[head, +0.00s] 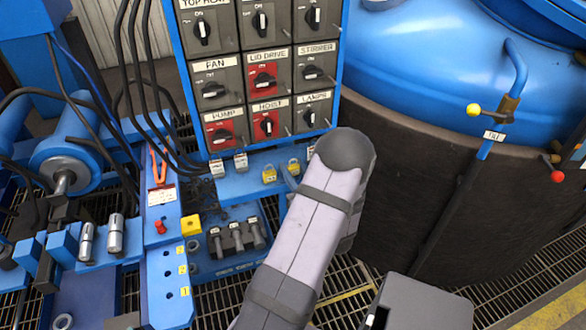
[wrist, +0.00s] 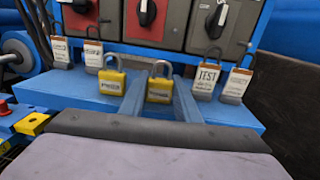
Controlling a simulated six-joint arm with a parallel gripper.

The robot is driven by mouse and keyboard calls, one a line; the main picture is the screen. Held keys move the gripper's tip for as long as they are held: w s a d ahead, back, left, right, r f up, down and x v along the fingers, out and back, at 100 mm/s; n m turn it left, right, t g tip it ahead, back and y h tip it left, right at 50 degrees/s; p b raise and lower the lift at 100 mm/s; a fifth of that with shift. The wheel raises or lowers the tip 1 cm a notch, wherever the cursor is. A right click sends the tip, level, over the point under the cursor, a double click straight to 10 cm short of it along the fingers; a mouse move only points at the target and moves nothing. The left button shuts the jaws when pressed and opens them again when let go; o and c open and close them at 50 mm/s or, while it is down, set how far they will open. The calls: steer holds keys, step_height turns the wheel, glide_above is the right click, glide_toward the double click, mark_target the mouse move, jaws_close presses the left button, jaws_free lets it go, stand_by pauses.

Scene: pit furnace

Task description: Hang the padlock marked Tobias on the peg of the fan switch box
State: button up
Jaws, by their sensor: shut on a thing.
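My gripper (wrist: 160,92) is shut on a yellow padlock (wrist: 159,89), with one finger on each side of its body. Its shackle points up, and its label is too small to read. This padlock is at the blue ledge below the switch boxes; I cannot tell whether it touches the ledge. It also shows in the head view (head: 294,167), just left of my arm's rounded joint. A second yellow padlock (wrist: 112,82) is to its left, label also unreadable. The fan switch box (head: 212,85) is grey, in the left column, middle row. Its peg is not clear.
White-labelled padlocks stand on both sides, including one marked TEST (wrist: 206,79). The red pump box (head: 225,129) is below the fan box, and the red lid drive box (head: 264,82) is to its right. Black cables (head: 135,70) hang left of the panel. The blue furnace (head: 425,50) is at right.

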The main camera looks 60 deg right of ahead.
steer(key=shift+r+p, duration=0.3)
steer(key=shift+r, duration=0.2)
stand_by(0.5)
steer(key=shift+s+a, duration=0.1)
stand_by(0.3)
steer(key=v, duration=0.6)
steer(key=shift+a, duration=0.4)
stand_by(0.6)
steer(key=shift+s, duration=0.15)
steer(key=w+a+r+n+t+y+p, duration=0.1)
steer(key=w+a+r+y+p, duration=0.1)
steer(key=w+r+p, duration=0.4)
steer(key=w+a+r+n+t+y+p, duration=0.1)
steer(key=w+r+p, duration=0.5)
steer(key=r+p, duration=0.7)
steer(key=shift+a+n+t+y, duration=0.4)
steer(key=shift+a+n+y, duration=0.2)
steer(key=shift+a, duration=0.1)
steer(key=shift+w+d, duration=0.1)
steer(key=shift+w, duration=0.05)
